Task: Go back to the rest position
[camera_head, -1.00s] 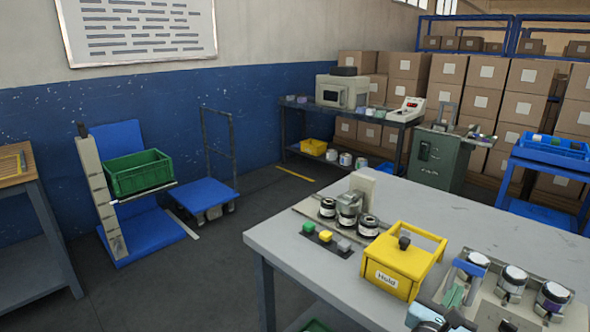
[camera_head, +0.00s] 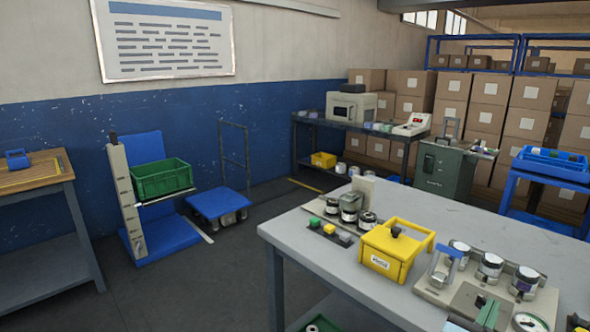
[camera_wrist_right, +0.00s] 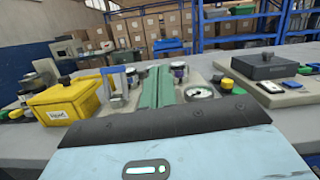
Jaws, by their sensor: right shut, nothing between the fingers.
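My right gripper (camera_head: 487,312) shows at the bottom edge of the head view, its green fingers over the near part of the grey table (camera_head: 350,262). In the right wrist view the two green fingers (camera_wrist_right: 157,88) lie side by side, shut, with nothing between them. They point across the table between the yellow box (camera_wrist_right: 62,102) and a round gauge (camera_wrist_right: 199,92). Most of my right arm is out of the head view. My left gripper is in neither view.
The yellow box also shows in the head view (camera_head: 390,255), left of a plate with several round units (camera_head: 490,265). A dark grey box (camera_wrist_right: 268,66) stands right of the fingers. Open floor (camera_head: 200,290) lies left of the table. A wooden-topped bench (camera_head: 30,172) stands far left.

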